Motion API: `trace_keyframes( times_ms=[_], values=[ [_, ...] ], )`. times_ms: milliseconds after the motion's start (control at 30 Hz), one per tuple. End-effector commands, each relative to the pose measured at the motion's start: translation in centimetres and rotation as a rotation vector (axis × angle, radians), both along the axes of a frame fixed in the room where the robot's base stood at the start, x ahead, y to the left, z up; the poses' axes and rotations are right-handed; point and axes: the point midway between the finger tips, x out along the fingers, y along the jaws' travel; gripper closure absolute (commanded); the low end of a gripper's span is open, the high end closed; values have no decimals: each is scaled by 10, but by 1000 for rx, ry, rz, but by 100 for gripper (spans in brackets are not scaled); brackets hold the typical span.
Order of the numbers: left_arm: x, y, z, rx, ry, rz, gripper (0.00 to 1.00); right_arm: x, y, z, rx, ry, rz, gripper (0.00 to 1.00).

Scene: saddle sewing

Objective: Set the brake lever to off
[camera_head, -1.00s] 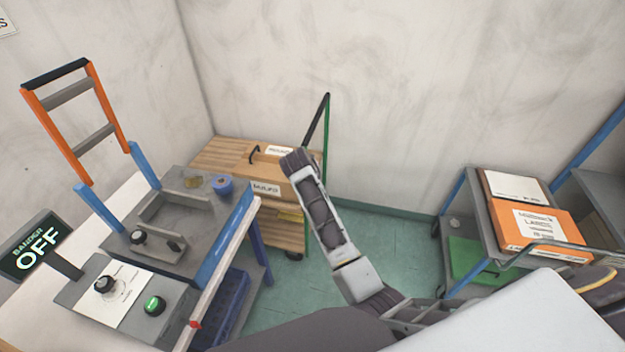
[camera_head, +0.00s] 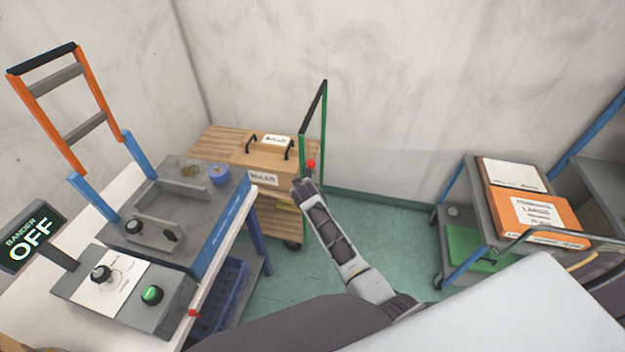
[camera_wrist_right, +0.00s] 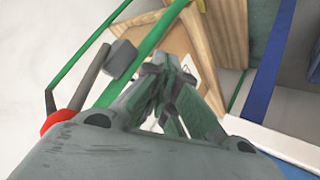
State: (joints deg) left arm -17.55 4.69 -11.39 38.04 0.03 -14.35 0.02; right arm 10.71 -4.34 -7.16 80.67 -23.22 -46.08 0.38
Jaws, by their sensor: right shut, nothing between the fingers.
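A brake lever with a red knob (camera_head: 311,164) sits at the green push handle (camera_head: 324,120) of the wooden cart in the head view. In the right wrist view its grey rod (camera_wrist_right: 90,75) slants from the red knob (camera_wrist_right: 57,121) up toward a grey block on the green handle bar (camera_wrist_right: 150,45). My right gripper (camera_head: 305,188) is just below the knob in the head view. In the wrist view its fingers (camera_wrist_right: 166,78) are shut and empty, to the right of the lever and close to the green bar. Contact cannot be told. My left gripper is not in view.
The wooden cart (camera_head: 215,143) carries a box (camera_head: 262,162) with black handles. A bander bench (camera_head: 60,310) with an OFF display stands at left. A trolley with orange and white boxes (camera_head: 535,215) stands at right. Green floor (camera_head: 400,215) is clear between them.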

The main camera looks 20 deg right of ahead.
Motion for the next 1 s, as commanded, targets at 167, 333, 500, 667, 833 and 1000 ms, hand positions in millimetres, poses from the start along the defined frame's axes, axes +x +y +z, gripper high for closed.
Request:
trace_keyframes(
  times_ms=[167, 333, 500, 667, 833, 1000],
  values=[
    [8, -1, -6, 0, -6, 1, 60, -11, -12, -27, -33, -15, 28, 100],
    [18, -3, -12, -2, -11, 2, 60, -12, -29, -28, -91, -68, 52, 100],
    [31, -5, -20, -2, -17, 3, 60, -14, -49, -28, -166, -134, 85, 100],
    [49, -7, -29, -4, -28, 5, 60, -19, -71, -25, -268, -217, 133, 100],
    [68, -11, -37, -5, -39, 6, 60, -27, -91, -18, -395, -311, 197, 100],
    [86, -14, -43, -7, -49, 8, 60, -38, -105, -8, -526, -400, 268, 100]
  ],
)
